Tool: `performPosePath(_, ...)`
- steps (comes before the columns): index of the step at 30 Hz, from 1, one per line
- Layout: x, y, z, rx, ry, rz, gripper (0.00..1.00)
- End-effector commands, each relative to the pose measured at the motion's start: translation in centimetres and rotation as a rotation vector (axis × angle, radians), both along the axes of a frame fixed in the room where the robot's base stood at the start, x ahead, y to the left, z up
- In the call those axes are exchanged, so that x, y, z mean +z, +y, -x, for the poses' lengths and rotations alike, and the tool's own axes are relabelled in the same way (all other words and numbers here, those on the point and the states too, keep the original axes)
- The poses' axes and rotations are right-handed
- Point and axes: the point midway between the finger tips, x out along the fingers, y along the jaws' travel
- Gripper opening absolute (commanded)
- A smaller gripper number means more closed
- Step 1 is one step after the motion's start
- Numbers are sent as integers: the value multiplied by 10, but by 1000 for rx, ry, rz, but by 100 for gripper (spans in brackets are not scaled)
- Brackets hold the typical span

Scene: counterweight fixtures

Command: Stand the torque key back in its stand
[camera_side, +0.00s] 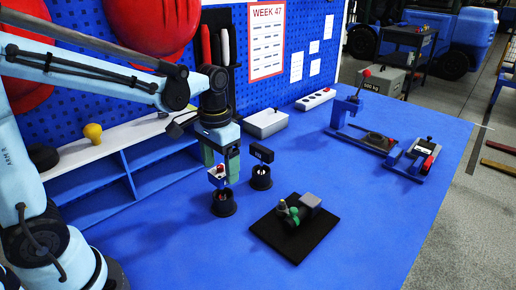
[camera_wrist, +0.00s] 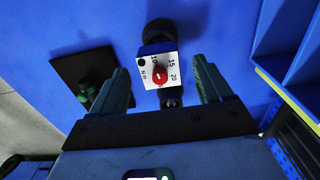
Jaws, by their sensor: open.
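The torque key (camera_wrist: 161,72) has a white dial face marked 10, 15 and 20 with a red pointer. In the side view its head (camera_side: 216,175) is upright over the nearer black round stand (camera_side: 224,204); I cannot tell how deep its lower end sits. My gripper (camera_side: 223,178) is open, with green fingers around the head. In the wrist view the dial lies between the two spread fingers of my gripper (camera_wrist: 161,80), with gaps on both sides. A second black round stand (camera_side: 261,179) is just behind, with a black-headed piece (camera_side: 262,153) above it.
A black mat (camera_side: 277,236) carrying a green and grey fixture (camera_side: 292,213) lies to the right. A white-topped blue shelf (camera_side: 118,150) stands at left. A grey box (camera_side: 265,123) and blue fixtures (camera_side: 360,135) are farther back. The right front of the table is clear.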

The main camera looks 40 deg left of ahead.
Motion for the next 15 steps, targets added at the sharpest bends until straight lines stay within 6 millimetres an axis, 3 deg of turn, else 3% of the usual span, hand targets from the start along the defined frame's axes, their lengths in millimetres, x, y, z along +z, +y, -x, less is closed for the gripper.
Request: performPosePath(15, 79, 0, 0, 0, 0, 0, 79)
